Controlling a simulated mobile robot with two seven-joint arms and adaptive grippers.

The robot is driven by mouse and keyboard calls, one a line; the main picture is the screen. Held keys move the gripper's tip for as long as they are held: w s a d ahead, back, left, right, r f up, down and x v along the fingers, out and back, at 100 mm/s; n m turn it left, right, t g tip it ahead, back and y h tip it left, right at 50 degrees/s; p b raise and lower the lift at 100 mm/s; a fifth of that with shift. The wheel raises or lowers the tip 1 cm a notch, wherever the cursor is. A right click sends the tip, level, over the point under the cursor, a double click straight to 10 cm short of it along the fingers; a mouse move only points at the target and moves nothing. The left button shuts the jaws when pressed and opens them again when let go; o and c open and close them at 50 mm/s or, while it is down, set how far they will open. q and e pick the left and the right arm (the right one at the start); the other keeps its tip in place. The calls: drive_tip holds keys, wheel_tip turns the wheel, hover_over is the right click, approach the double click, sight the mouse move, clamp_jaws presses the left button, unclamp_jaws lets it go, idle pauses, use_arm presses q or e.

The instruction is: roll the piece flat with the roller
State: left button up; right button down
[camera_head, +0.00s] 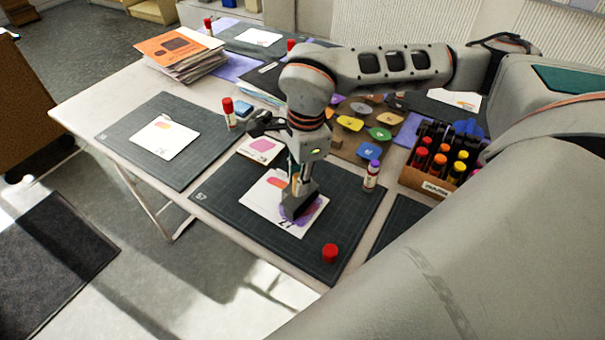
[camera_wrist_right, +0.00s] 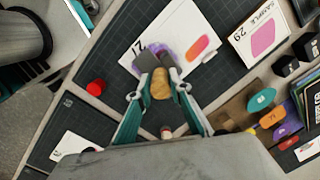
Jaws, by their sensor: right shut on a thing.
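My right gripper (camera_head: 299,180) points down over the middle mat. In the wrist view the right gripper (camera_wrist_right: 161,88) is shut on the tan handle of the roller (camera_wrist_right: 155,62). The dark grey roller head (camera_head: 299,203) is down at the purple piece (camera_head: 312,213), and I cannot tell whether they touch. The piece lies on a white card (camera_head: 258,196) marked 17, which also carries a pink-orange shape. The purple piece shows around the roller head in the wrist view (camera_wrist_right: 141,50); its middle is hidden. My left gripper is not in view.
A red cap (camera_head: 330,253) stands on the dark cutting mat (camera_head: 228,208) near the card. A glue stick (camera_head: 372,174) with a purple cap stands at the mat's right. A sample card (camera_head: 262,148) and a tray of colours (camera_head: 432,184) lie behind. The left mat (camera_head: 190,115) holds another card.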

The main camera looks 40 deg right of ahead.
drive_tip(key=shift+w+a, duration=0.25)
drive_tip(key=shift+w, duration=0.7)
drive_tip(key=shift+w+a, duration=0.25)
drive_tip(key=shift+w, duration=0.65)
drive_tip(key=shift+s+d+p, duration=0.25)
drive_tip(key=shift+s+p, duration=0.05)
drive_tip(key=shift+s, duration=0.55)
drive_tip(key=shift+s+d+p, duration=0.2)
drive_tip(key=shift+s+p, duration=0.05)
drive_tip(key=shift+s, duration=0.6)
drive_tip(key=shift+r+p, duration=0.95)
drive_tip(key=shift+r, duration=0.4)
drive_tip(key=shift+r+p, duration=1.55)
drive_tip(key=shift+r, duration=0.7)
drive_tip(key=shift+w, duration=0.1)
